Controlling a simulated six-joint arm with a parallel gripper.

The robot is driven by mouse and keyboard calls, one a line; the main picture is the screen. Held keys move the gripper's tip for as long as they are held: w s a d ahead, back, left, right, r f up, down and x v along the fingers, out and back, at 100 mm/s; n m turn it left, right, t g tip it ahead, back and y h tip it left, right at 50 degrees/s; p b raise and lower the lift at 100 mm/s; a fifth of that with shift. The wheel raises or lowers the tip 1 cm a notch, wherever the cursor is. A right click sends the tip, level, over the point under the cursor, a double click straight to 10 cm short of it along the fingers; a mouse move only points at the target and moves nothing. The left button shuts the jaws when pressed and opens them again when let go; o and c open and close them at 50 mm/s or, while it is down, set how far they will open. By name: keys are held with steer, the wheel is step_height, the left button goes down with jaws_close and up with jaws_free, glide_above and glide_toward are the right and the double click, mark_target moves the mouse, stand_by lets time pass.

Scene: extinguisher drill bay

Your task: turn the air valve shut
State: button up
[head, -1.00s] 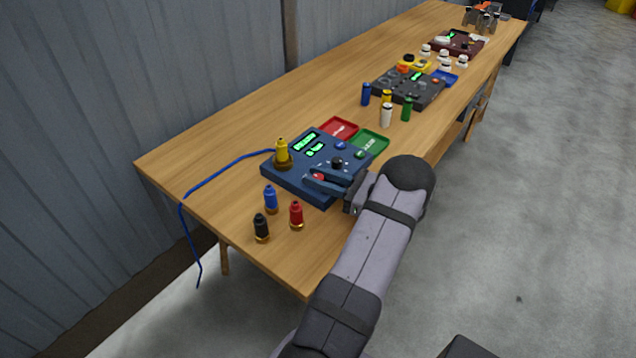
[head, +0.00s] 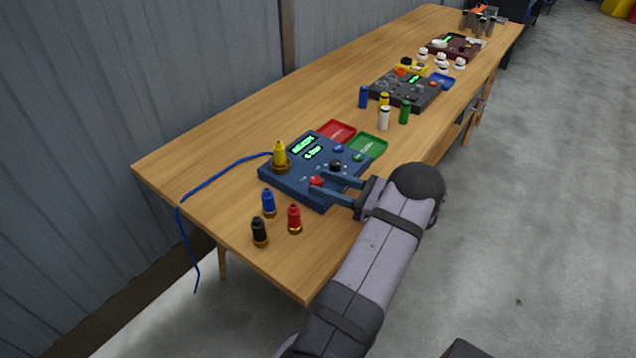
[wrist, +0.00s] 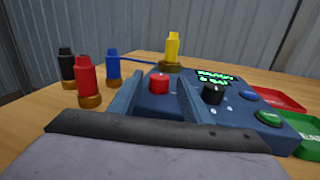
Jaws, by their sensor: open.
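A blue control panel (head: 285,180) lies near the front end of the table. It carries a red knob (head: 316,181) and a black knob (head: 336,166); I cannot read a label that tells which is the air valve. My gripper (head: 319,186) is open at the panel's right edge, with its two fingers reaching over the panel. In the wrist view the red knob (wrist: 159,83) shows between the spread fingers, with a gap on each side. The black knob (wrist: 213,94) is just outside the right finger. The fingers hold nothing that I can see.
A yellow fitting (head: 280,155) with a blue hose stands at the panel's left corner. Blue (head: 268,202), red (head: 294,219) and black (head: 259,231) bottle-like fittings stand in front. Red (head: 337,132) and green (head: 367,146) trays lie behind.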

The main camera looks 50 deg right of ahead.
mark_target(341, 188)
steer(key=shift+b+v, duration=0.35)
steer(key=shift+v, duration=1.8)
steer(key=shift+w+r, duration=0.1)
